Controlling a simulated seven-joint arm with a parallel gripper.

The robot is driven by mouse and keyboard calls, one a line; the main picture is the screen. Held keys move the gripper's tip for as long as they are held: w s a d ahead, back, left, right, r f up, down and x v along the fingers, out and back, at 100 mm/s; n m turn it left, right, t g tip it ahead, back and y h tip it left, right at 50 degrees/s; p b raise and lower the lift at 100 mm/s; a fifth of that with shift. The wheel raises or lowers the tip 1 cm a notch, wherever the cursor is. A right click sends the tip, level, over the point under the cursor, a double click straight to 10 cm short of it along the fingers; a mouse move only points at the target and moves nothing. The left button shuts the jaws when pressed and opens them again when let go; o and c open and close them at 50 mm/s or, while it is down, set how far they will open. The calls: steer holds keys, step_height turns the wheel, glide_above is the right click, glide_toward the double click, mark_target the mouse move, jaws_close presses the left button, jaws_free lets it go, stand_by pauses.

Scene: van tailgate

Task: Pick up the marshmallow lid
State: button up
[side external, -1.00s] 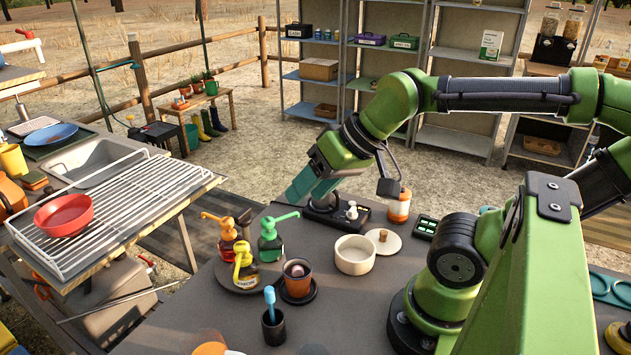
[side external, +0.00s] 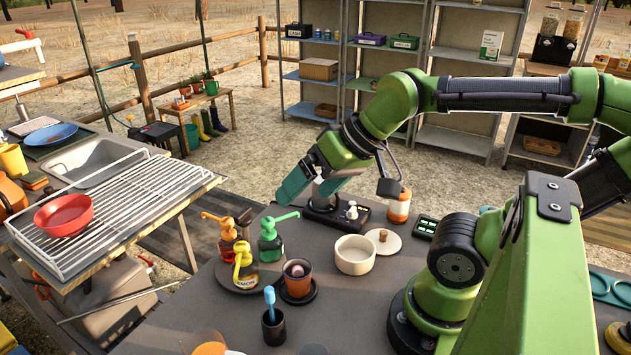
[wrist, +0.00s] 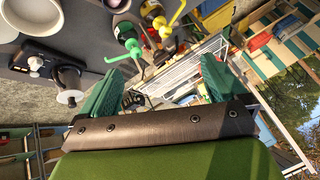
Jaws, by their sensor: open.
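A round cream lid with a brown knob (side external: 383,240) lies on the dark table, just right of a cream pot (side external: 355,255); it is the likely marshmallow lid, though no label shows. The pot is uncovered. My gripper (side external: 305,196) is open and empty, above the table's far edge, to the left of and behind the lid. In the wrist view my two teal fingers (wrist: 158,85) stand wide apart with nothing held. The pot (wrist: 38,16) is at that view's top left, well outside the fingers; I cannot clearly tell the lid there.
Pump bottles in red, green (side external: 269,243) and yellow stand left of the pot. A brown cup (side external: 298,282) and a dark holder with a blue tool (side external: 273,325) are nearer. A black tray (side external: 350,215) and an orange bottle (side external: 399,206) stand behind the lid.

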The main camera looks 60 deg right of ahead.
steer(key=d+f+m+g+h, duration=0.2)
steer(key=d+f+m+g, duration=0.15)
steer(key=d+m, duration=0.55)
steer(key=m+g, duration=0.4)
steer(key=m, duration=1)
glide_above(384, 232)
step_height(384, 232, down, 4)
step_height(384, 232, down, 10)
steer(key=shift+s+a+f, duration=0.1)
steer(key=shift+a+f, duration=0.05)
steer(key=shift+f, duration=0.05)
steer(key=shift+d+f, duration=0.15)
steer(key=shift+f, duration=1.3)
steer(key=shift+d+f, duration=0.1)
steer(key=shift+f, duration=1.35)
steer(key=c, duration=1.2)
